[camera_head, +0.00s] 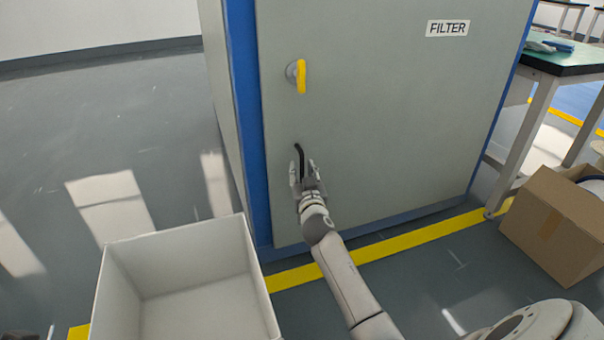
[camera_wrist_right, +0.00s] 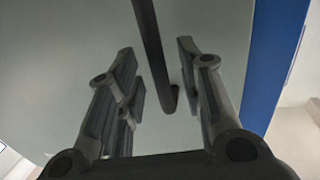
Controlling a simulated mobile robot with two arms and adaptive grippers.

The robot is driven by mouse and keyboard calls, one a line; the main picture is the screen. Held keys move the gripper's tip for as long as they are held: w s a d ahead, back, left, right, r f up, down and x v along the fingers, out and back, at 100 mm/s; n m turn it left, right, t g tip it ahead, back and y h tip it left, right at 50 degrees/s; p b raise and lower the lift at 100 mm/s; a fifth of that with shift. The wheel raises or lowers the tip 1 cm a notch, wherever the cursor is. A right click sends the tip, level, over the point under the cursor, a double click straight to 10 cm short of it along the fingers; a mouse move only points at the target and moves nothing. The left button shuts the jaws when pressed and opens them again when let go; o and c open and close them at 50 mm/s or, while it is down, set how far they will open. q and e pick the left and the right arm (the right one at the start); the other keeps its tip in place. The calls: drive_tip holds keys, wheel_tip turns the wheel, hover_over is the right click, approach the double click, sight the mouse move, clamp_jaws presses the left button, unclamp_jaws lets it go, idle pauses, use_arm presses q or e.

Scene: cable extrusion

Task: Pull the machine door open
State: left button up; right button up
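The grey machine door (camera_head: 400,120) carries a "FILTER" label and looks shut in its blue frame (camera_head: 243,110). A yellow latch (camera_head: 301,76) on a round grey mount sits at its upper left. Below it is a dark bar handle (camera_head: 298,153), its lower part hidden by my right gripper (camera_head: 307,172). In the right wrist view, the handle (camera_wrist_right: 153,50) runs down between the spread fingers of my right gripper (camera_wrist_right: 165,85). There is a gap on both sides, so the gripper is open around the handle.
An open white bin (camera_head: 185,245) stands at the lower left, in front of the machine's left side. A cardboard box (camera_head: 555,225) and a green-topped table (camera_head: 570,62) are at the right. The floor left of the machine is clear.

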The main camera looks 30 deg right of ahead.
drive_tip(key=shift+x, duration=0.8)
clamp_jaws()
